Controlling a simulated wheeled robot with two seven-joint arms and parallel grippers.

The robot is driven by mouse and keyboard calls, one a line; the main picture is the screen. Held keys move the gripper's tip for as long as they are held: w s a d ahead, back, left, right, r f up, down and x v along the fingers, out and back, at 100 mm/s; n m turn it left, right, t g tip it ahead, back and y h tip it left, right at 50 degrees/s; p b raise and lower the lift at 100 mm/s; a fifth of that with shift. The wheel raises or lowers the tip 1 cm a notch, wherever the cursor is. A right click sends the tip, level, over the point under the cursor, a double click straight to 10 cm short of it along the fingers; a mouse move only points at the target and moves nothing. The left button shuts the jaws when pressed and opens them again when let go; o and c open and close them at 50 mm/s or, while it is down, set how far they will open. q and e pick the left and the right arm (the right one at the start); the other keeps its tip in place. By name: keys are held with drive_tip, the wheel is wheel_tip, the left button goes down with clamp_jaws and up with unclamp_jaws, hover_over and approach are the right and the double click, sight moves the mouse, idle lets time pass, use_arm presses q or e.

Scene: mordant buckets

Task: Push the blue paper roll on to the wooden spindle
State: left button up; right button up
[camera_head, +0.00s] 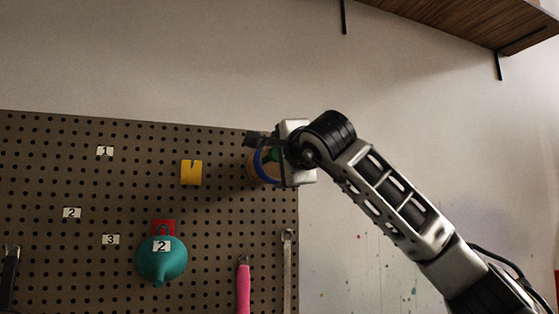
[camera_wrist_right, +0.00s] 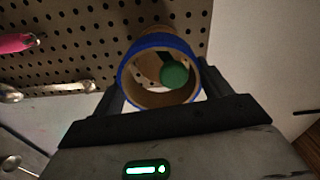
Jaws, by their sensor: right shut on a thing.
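The paper roll (camera_wrist_right: 165,41) has a blue rim and a tan cardboard inside. In the head view the blue roll (camera_head: 258,167) shows at the right edge of the pegboard, partly hidden by my right gripper (camera_head: 264,141). That gripper is shut on the roll, with one finger on either side of it in the wrist view. A green round end (camera_wrist_right: 174,75), apparently the spindle's tip, shows within the roll's opening, off centre to the right. Most of the spindle is hidden; how deep it reaches into the roll I cannot tell. My left gripper is not in view.
The pegboard (camera_head: 60,180) carries a yellow holder (camera_head: 191,172), a teal funnel (camera_head: 162,262), a pink-handled tool (camera_head: 243,285) and a metal tool (camera_head: 287,265) below the roll. A wooden shelf (camera_head: 470,20) is high at right. The wall right of the board is bare.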

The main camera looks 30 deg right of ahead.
sight(272, 163)
drive_tip(key=shift+w+d+r+p, duration=0.15)
drive_tip(key=shift+w+p, duration=0.25)
drive_tip(key=shift+w, duration=0.2)
drive_tip(key=shift+p+x, duration=1.1)
drive_tip(key=shift+x, duration=0.6)
drive_tip(key=shift+x, duration=0.9)
drive_tip(key=shift+s, duration=0.1)
drive_tip(key=shift+b+v, duration=0.8)
drive_tip(key=shift+v, duration=0.55)
drive_tip(key=shift+b+v, duration=0.8)
drive_tip(key=shift+v, duration=0.7)
drive_tip(key=shift+p+x, duration=0.9)
drive_tip(key=shift+x, duration=0.15)
